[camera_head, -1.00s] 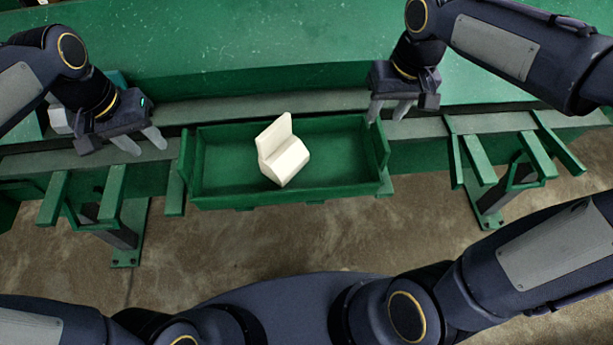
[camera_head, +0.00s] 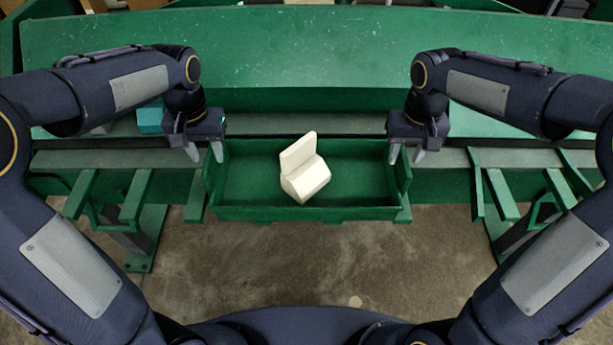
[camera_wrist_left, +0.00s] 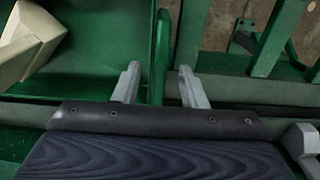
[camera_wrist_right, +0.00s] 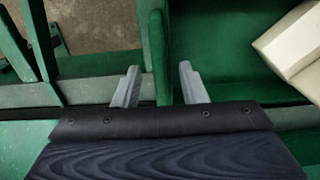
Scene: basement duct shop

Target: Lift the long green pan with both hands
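The long green pan (camera_head: 350,213) is a shallow open tray on the green bench, with raised plates at its left and right ends. A cream-white block (camera_head: 306,178) sits inside it near the middle. My left gripper (camera_head: 206,154) is at the left end; in the left wrist view its open fingers straddle the pan's end plate (camera_wrist_left: 161,55). My right gripper (camera_head: 406,156) is at the right end; in the right wrist view its open fingers straddle the other end plate (camera_wrist_right: 158,55). Gaps show between fingers and plates.
Green bracket supports stand left (camera_head: 135,200) and right (camera_head: 497,195) of the pan. A teal object (camera_head: 150,120) lies on the bench behind my left gripper. The green bench top (camera_head: 300,50) behind is mostly clear. Concrete floor shows in front.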

